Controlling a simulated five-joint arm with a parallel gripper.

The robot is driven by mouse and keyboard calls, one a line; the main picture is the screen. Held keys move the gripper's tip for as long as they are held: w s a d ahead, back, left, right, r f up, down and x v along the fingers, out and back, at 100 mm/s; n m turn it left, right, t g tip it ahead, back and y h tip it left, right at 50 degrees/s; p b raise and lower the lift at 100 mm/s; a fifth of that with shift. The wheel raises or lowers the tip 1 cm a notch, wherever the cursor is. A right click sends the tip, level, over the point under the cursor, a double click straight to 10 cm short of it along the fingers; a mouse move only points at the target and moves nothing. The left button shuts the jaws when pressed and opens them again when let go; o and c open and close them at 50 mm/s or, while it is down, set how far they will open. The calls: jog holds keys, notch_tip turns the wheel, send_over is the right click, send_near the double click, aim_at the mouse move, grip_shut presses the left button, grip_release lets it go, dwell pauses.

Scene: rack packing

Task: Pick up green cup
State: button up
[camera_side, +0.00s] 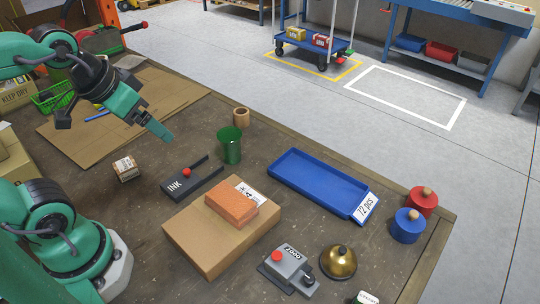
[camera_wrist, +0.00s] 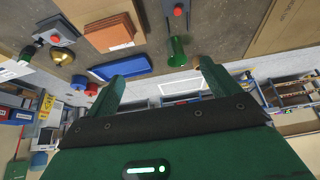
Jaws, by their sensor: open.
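The green cup (camera_side: 230,147) stands upright on the wooden table, just past the black ink pad. It also shows in the wrist view (camera_wrist: 177,52), beyond my fingertips and between the two fingers, a little nearer the right finger. My gripper (camera_side: 164,134) is in the air to the left of the cup in the side view, higher than it and apart from it. The two fingers in the wrist view (camera_wrist: 166,66) are spread wide, and nothing is held between them. The inside of the cup is mostly hidden.
The black ink pad (camera_side: 190,180) lies close to the cup, and a small wooden ring (camera_side: 241,116) stands behind it. A blue tray (camera_side: 310,172) is to the right. A small box (camera_side: 126,168) sits at the left.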

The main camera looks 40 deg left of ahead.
jog(key=shift+w, duration=0.1)
jog(key=m+g, duration=0.6)
jog(key=m, duration=1.6)
send_over(231, 147)
jog(key=w+a, duration=0.2)
jog(key=a, duration=0.1)
notch_tip(231, 147, down, 13)
jog(key=shift+d+f+m, duration=0.15)
jog(key=shift+m, duration=0.35)
jog(key=shift+f, duration=0.1)
jog(key=shift+f, duration=1.2)
jog(key=shift+f, duration=0.1)
